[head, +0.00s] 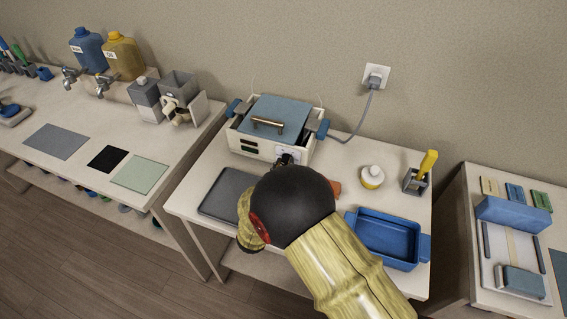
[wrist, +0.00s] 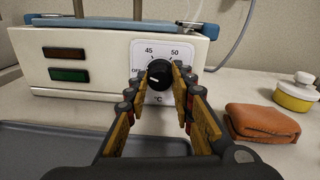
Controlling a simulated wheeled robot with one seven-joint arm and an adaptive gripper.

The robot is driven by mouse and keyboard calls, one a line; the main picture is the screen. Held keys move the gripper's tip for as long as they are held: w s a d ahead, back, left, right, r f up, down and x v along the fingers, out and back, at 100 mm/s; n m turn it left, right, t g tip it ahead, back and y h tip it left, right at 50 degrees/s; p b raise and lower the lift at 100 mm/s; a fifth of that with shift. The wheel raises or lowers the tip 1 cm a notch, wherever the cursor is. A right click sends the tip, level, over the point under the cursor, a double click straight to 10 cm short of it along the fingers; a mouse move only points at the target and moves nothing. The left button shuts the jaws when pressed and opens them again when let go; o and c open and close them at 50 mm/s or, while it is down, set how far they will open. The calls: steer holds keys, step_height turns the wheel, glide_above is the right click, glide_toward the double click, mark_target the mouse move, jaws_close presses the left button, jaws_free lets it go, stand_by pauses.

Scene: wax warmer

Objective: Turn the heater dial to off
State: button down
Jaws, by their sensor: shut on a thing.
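The wax warmer (head: 253,148) stands at the back of the middle table, a cream box with a blue lid and a wooden-coloured handle. In the wrist view its front panel (wrist: 100,60) shows a black round dial (wrist: 160,75) on a white plate marked OFF, 45, 50 and °C. The dial's white pointer line is turned toward the left. My gripper (wrist: 161,84) has its two fingers closed on the dial from both sides. In the head view my arm hides most of the dial and the fingers.
An amber indicator (wrist: 64,53) and a green one (wrist: 69,75) sit left of the dial. A dark grey mat (head: 227,192), a folded brown cloth (wrist: 262,122), a yellow-and-white pot (head: 372,177) and a blue tray (head: 388,238) lie around the warmer. A cord runs to the wall socket (head: 376,76).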

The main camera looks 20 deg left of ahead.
steer(key=shift+n+p, duration=1.25)
steer(key=shift+n, duration=0.45)
steer(key=c, duration=1.5)
jaws_free()
steer(key=shift+c, duration=0.2)
steer(key=shift+o, duration=0.2)
steer(key=shift+s, duration=0.1)
steer(key=s, duration=1.2)
steer(key=shift+a+r, duration=0.1)
steer(key=shift+a, duration=0.3)
steer(key=shift+w, duration=0.1)
steer(key=shift+d, duration=0.1)
